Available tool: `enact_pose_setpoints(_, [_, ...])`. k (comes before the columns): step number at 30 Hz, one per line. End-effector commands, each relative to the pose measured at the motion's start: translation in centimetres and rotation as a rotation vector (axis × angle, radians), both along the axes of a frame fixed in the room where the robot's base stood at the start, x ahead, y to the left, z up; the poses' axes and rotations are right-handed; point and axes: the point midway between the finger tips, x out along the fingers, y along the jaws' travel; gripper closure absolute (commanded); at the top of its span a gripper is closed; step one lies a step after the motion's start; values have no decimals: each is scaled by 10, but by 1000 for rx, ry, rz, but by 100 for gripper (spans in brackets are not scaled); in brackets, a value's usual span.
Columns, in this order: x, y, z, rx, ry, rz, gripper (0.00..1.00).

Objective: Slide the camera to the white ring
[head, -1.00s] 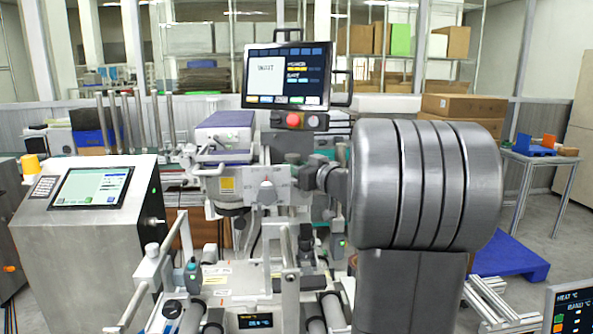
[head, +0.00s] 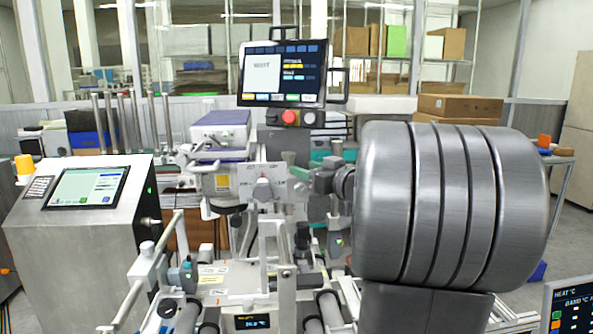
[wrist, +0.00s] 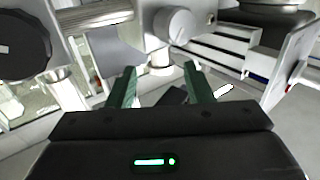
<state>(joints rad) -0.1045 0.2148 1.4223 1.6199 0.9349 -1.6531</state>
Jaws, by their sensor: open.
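My gripper (wrist: 160,76) shows in the wrist view with its two green fingers apart and nothing visible between them. A white bracket with a round knob (wrist: 173,25) is just beyond the fingertips, and a short pale collar (wrist: 161,67) hangs below it. I cannot tell whether that collar is the white ring. In the head view a small dark upright cylinder (head: 302,238) stands among the machine's middle parts; it may be the camera, but I cannot be sure. The gripper's fingers cannot be made out clearly in the head view.
The labelling machine has a white centre plate (head: 263,185), a screen (head: 282,72) and a red button (head: 290,117). A steel cabinet with a display (head: 85,187) stands left. A large grooved grey body (head: 450,205) blocks the right side. Open floor shows at far right.

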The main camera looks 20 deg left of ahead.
Motion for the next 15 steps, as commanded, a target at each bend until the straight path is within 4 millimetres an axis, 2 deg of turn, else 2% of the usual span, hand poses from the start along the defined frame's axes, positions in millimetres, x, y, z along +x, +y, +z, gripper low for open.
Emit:
enact_pose_setpoints(1, [-6,-13,-2,-1,-3,-6,53])
enact_pose_setpoints(6, [-24,-43,-2,-1,-1,-4,53])
enact_pose_setpoints(10, [-33,-58,-1,-1,-1,-3,53])
enact_pose_setpoints(15, [-39,-67,-1,0,0,-1,53])
